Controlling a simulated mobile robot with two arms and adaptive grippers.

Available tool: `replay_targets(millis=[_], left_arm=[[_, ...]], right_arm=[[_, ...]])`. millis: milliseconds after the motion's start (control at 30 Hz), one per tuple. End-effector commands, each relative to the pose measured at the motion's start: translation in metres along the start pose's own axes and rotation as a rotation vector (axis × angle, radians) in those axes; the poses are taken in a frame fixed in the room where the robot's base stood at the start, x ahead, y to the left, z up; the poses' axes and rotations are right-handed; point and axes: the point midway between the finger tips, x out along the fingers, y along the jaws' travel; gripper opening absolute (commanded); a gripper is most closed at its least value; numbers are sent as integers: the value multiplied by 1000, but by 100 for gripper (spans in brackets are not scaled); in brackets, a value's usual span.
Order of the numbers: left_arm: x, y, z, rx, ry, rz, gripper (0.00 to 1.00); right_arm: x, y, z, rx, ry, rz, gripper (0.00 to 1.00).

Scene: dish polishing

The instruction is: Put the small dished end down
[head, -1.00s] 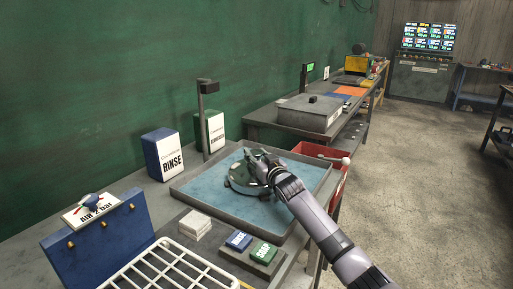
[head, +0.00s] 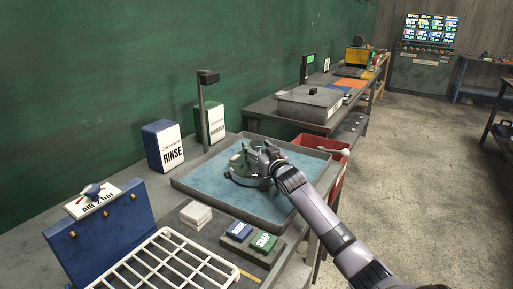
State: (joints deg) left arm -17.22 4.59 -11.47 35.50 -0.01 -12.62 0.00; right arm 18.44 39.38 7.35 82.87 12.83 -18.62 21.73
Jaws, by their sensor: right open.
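The small dished end (head: 240,163) shows as a round, grey-green metal piece in the shallow tray (head: 207,193) with the blue bottom. My right gripper (head: 258,160) is at its right side, close over it, and hides part of it. The gripper is open. Whether its fingers touch the piece cannot be made out. A dark ring or base shows under the piece. My left gripper is not in the picture.
The RINSE box (head: 163,146) and a second box (head: 215,124) stand behind the tray, beside a post (head: 202,110). In front are a white rack (head: 170,268), a white cloth stack (head: 196,214) and two labelled blocks (head: 252,237). A red bin (head: 338,160) is at the right.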

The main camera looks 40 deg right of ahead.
Motion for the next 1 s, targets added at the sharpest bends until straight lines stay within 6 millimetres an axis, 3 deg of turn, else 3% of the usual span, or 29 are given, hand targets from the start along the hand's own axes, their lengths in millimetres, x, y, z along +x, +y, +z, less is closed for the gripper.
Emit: replay_targets(millis=[400, 1000], left_arm=[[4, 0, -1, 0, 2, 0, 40], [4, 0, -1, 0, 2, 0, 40]], right_arm=[[-59, 0, 1, -1, -1, -1, 59], [-66, 0, 0, -1, 0, 0, 59]])
